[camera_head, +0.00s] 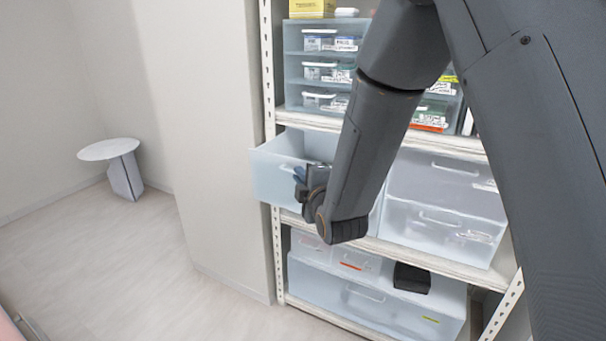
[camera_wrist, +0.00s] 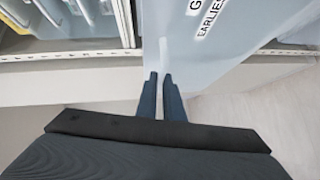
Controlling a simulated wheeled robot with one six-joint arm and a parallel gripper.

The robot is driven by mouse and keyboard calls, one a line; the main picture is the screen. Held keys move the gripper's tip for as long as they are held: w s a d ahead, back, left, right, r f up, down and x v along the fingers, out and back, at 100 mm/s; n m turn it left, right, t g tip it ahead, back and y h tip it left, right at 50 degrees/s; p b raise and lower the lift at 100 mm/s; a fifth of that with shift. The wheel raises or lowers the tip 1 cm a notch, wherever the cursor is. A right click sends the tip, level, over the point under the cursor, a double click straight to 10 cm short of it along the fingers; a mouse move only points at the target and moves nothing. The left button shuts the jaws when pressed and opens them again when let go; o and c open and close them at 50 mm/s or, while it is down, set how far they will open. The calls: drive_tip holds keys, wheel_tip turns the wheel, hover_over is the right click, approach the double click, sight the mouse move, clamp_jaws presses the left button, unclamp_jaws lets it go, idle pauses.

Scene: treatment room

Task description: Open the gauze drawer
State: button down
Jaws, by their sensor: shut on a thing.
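The gauze drawer (camera_head: 273,176) is a translucent pale blue bin on the middle shelf. It stands out past the shelf front at the left, and its inside shows from above. My gripper (camera_head: 299,177) is at the drawer's front face. In the wrist view, my gripper's two dark fingers (camera_wrist: 160,84) are close together on a pale strip, the drawer's handle (camera_wrist: 163,52). The drawer front (camera_wrist: 225,45) there carries a label, of which "G" and "EARLIES" can be read. My arm hides the drawer's right part in the head view.
Closed translucent drawers (camera_head: 445,205) stand to the right on the same shelf. Small labelled drawers are above, and a wide bin (camera_head: 345,295) with a black box (camera_head: 412,278) is below. A round side table (camera_head: 109,149) stands left; the floor between is clear.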

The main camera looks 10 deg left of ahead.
drive_tip(key=c, duration=1.9)
unclamp_jaws()
drive_tip(key=shift+s, duration=0.1)
drive_tip(key=v, duration=0.7)
drive_tip(key=shift+s+d+b, duration=0.2)
drive_tip(key=shift+s+b, duration=0.1)
drive_tip(key=shift+b, duration=0.15)
